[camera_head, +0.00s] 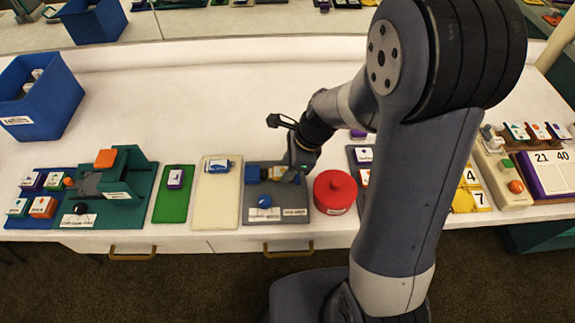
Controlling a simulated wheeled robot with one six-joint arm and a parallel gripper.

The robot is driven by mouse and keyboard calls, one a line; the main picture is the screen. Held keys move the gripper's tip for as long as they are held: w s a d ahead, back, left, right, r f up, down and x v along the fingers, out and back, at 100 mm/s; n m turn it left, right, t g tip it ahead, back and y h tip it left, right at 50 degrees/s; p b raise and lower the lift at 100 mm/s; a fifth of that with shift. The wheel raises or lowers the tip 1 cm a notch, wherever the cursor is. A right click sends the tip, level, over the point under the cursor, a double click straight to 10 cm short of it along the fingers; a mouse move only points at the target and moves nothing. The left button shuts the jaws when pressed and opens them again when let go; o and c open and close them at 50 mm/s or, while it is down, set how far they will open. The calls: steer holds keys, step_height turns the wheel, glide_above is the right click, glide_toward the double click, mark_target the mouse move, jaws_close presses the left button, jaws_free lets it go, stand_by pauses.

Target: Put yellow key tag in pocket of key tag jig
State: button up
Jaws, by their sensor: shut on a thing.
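My gripper (287,176) is low over the back of a grey board, which I take to be the key tag jig (248,215). The gripper is shut on a small yellowish piece (277,172), apparently the yellow key tag. The piece is just right of a blue block (253,173) on the board. A blue knob (264,201) and white labels (294,212) are nearer the front. The gripper partly hides the tag and the jig's back right. I cannot tell whether the tag is in a pocket or above it.
A round red lidded container (335,191) stands close to the right of the board. A cream tray (217,215) and a green tray (173,208) lie to the left, beside a green fixture (132,178). A blue bin (40,105) is at far left. The table behind is clear.

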steer(key=o, duration=1)
steer(key=shift+o, duration=0.2)
steer(key=p+v, duration=0.1)
steer(key=v, duration=0.9)
steer(key=shift+d+r, duration=0.2)
steer(key=shift+r, duration=0.15)
steer(key=b+x, duration=0.1)
steer(key=x, duration=0.9)
steer(key=shift+a+f, duration=0.2)
steer(key=shift+f, duration=0.15)
step_height(320, 180, up, 3)
steer(key=p, duration=0.2)
steer(key=shift+r+p, duration=0.15)
steer(key=shift+p, duration=0.15)
steer(key=shift+r+p, duration=0.45)
steer(key=shift+p, duration=0.05)
steer(key=shift+f, duration=0.1)
